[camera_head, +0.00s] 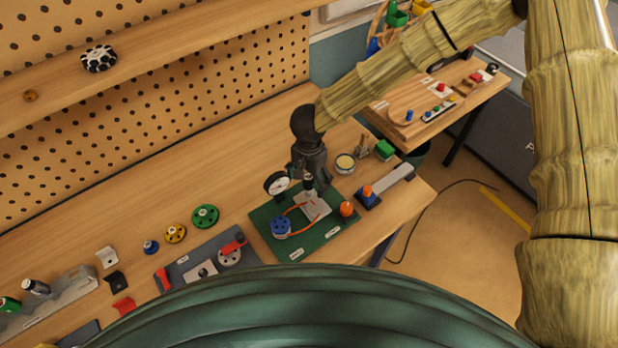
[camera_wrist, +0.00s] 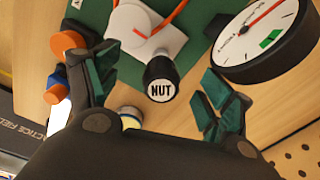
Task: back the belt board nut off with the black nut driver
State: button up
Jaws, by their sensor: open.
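The green belt board (camera_head: 318,238) lies on the bench, with a blue pulley (camera_head: 282,227), an orange belt and a pale plate on it. The black nut driver (camera_wrist: 160,78) shows in the wrist view end-on, with a white cap reading NUT. It appears to stand on the board by the plate; its lower end and the nut are hidden. My gripper (camera_head: 309,176) is over the far part of the board. In the wrist view my gripper (camera_wrist: 160,75) is open, with one finger on each side of the driver and visible gaps to both.
A dial gauge (camera_head: 277,184) stands close on the left of my gripper; it is large in the wrist view (camera_wrist: 262,38). An orange knob (camera_head: 347,209) is at the board's right. A grey pulley board (camera_head: 205,262) lies left. A round tin (camera_head: 345,163) stands behind.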

jog(key=m, duration=1.2)
jog(key=shift+m, duration=0.3)
